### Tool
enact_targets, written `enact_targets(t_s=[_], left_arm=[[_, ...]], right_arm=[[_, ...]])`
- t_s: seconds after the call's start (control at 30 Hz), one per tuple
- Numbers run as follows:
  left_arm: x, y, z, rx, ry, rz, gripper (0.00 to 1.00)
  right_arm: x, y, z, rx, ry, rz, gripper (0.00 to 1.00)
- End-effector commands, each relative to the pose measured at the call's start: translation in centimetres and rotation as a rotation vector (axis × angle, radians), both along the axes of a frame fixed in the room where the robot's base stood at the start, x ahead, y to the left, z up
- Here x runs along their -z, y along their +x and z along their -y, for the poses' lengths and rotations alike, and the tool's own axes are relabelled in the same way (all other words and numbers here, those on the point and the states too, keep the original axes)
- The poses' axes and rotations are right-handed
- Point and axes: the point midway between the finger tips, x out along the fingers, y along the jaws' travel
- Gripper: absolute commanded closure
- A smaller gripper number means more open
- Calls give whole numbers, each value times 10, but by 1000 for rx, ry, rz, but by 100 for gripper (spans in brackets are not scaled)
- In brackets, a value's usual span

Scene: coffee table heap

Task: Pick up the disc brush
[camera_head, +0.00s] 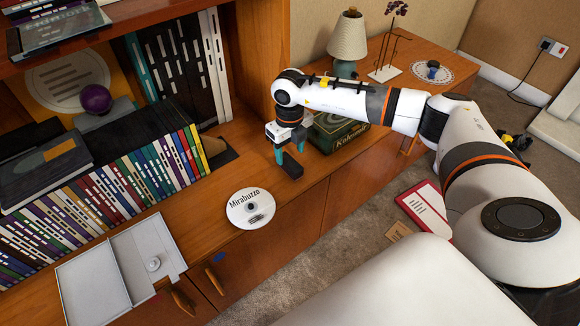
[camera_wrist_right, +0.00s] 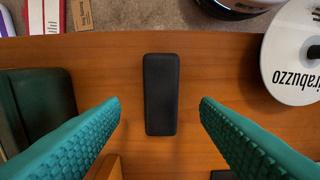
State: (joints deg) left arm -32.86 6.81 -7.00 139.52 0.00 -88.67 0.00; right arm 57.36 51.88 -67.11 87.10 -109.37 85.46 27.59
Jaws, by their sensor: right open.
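The disc brush (camera_head: 292,166) is a small black oblong block on the wooden cabinet top near its front edge. In the right wrist view the brush (camera_wrist_right: 161,95) lies lengthwise in the middle, between my teal fingertips in the picture. My right gripper (camera_head: 288,150) points down above the brush. Its fingers are open, one on each side with a gap to the brush, and hold nothing. The exact height above the brush is hard to tell. My left gripper is not in view.
A white Mirabuzzo disc (camera_head: 238,216) lies left of the brush. A green box (camera_head: 340,132) stands close on the right, with a lamp (camera_head: 348,38) behind. An open white case (camera_head: 95,285) and a row of books (camera_head: 120,182) are at left. Bare wood surrounds the brush.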

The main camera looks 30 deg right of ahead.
Motion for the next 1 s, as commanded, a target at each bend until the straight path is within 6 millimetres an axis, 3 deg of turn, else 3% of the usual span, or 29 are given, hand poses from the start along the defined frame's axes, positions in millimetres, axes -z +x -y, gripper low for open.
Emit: enact_targets(t_s=[0.17, 0.4, 0.63, 0.9, 1.0], left_arm=[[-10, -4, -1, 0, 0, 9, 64], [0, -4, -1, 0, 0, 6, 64], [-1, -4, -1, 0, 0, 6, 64], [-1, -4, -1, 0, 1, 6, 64], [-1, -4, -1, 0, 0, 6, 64]], right_arm=[[19, 1, -1, -1, 1, -2, 44], [51, 2, -1, -1, 2, -1, 44], [51, 2, -1, -2, 2, 0, 45], [51, 2, -1, -1, 2, 0, 89], [51, 2, -1, -1, 2, 1, 92]])
